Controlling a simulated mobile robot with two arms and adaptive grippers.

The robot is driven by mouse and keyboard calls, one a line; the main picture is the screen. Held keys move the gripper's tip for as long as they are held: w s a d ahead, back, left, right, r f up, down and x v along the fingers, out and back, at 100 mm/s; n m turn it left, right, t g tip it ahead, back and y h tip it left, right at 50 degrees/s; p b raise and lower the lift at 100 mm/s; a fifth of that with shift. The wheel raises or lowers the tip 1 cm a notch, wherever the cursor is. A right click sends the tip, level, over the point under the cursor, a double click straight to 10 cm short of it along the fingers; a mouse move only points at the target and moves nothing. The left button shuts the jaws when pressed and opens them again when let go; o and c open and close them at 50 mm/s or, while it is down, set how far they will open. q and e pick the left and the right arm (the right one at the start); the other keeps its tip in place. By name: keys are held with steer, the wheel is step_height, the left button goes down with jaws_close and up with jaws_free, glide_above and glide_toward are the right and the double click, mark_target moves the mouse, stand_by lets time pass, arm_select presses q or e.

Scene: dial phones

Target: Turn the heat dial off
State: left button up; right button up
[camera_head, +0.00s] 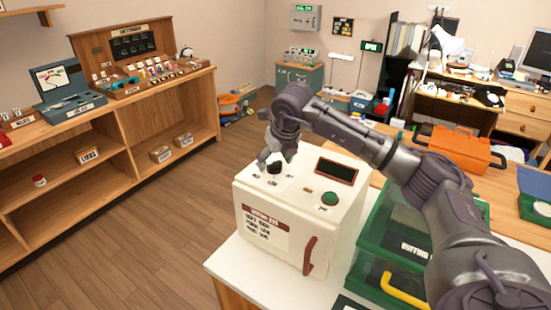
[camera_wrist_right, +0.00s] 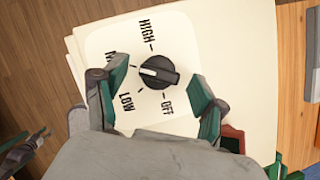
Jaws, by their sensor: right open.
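The heat dial (camera_wrist_right: 160,72) is a round black knob on a white plate printed HIGH, LOW, OFF and a partly hidden label beginning with M. Its white pointer line faces left, towards the M label and away from OFF. In the head view the dial (camera_head: 274,168) sits on top of a cream box (camera_head: 250,192) with a red handle. My right gripper (camera_head: 274,157) is just above it, pointing down. In the right wrist view my right gripper (camera_wrist_right: 158,78) is open, its green-padded fingers on either side of the knob with gaps.
A green button (camera_head: 330,199) and a dark display (camera_head: 337,171) share the box top. Green cases (camera_head: 400,243) stand right of the box on the white table, and an orange toolbox (camera_head: 462,150) lies behind. A wooden shelf unit (camera_head: 215,95) stands left across open floor.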

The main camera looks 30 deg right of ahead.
steer(key=shift+c, duration=0.9)
steer(key=c, duration=1)
arm_select(q)
steer(key=shift+s+f, duration=0.1)
steer(key=shift+s, duration=0.55)
arm_select(e)
steer(key=shift+o, duration=0.2)
